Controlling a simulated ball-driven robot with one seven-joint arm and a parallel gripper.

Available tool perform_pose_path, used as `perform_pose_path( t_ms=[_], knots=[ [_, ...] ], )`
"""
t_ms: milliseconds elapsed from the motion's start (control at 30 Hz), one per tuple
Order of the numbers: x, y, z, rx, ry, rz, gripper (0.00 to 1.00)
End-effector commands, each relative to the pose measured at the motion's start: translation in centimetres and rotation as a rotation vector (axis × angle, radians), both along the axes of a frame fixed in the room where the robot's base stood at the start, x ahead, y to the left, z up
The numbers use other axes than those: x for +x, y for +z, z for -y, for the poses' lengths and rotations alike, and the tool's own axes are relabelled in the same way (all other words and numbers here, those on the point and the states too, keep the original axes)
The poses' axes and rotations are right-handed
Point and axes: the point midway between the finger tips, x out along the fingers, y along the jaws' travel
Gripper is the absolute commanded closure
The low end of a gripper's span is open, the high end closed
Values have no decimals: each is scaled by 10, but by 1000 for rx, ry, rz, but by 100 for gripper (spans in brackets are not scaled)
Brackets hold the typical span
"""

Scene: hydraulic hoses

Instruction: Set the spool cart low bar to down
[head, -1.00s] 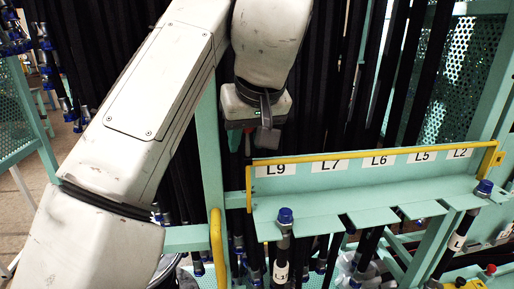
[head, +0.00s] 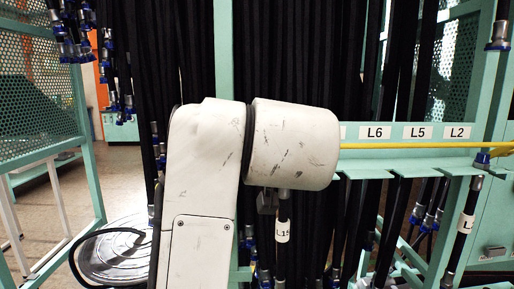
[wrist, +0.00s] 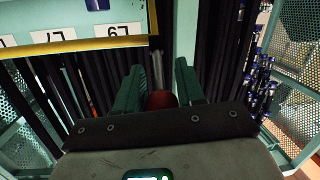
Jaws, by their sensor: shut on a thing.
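A long yellow bar (head: 400,147) runs along the front of the teal labelled shelf in the head view, just below its labels. I cannot tell for certain whether it is the spool cart low bar. The bar also crosses the upper left of the wrist view (wrist: 75,45). My gripper (wrist: 162,82) has dark green fingers, shut on a reddish rounded thing (wrist: 161,99) between them. I cannot tell what that thing belongs to. The yellow bar lies left of the fingers, apart from them, in the wrist view.
Many black hoses (head: 290,60) hang behind the shelf. A hose with a white label (head: 283,231) hangs below my arm, and another hangs at right (head: 466,222). A perforated teal panel (head: 40,95) stands at left. Some floor (head: 115,170) is open beside it.

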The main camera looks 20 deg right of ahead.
Motion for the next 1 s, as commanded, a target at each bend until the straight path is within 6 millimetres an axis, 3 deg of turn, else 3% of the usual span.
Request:
perform_pose_path(
  t_ms=[33,400,700,1000],
  knots=[
    [-4,-19,-1,-17,-1,39,100],
    [-25,-62,-8,-117,0,347,100],
    [-30,-87,-10,-181,0,546,100],
    [-31,-99,-10,-179,-1,550,100]
  ],
)
